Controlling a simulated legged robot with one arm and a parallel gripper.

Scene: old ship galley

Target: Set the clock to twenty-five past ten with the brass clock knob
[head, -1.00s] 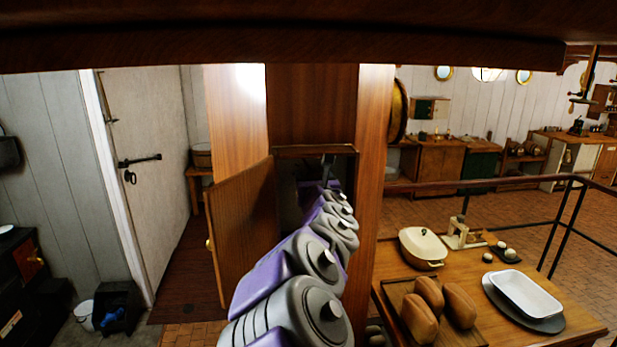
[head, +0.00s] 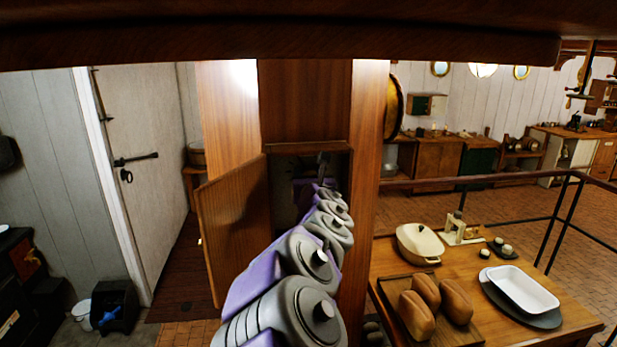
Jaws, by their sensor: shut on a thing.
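A tall wooden case (head: 305,100) stands in the middle of the head view, with an open, dark compartment (head: 283,192) in its front. Its wooden door (head: 232,222) is swung open to the left. My grey and purple arm reaches up from the bottom into this compartment. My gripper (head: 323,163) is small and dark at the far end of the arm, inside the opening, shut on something. The brass clock knob is hidden there by the gripper and shadow, so its outline cannot be made out. No clock face or hands can be read in this view.
The door's edge is close to the left of my arm. A wooden table (head: 574,331) at the right holds loaves, a lidded pot (head: 420,243) and a white dish (head: 522,290). A dark railing (head: 480,182) runs behind it. A beam crosses the top.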

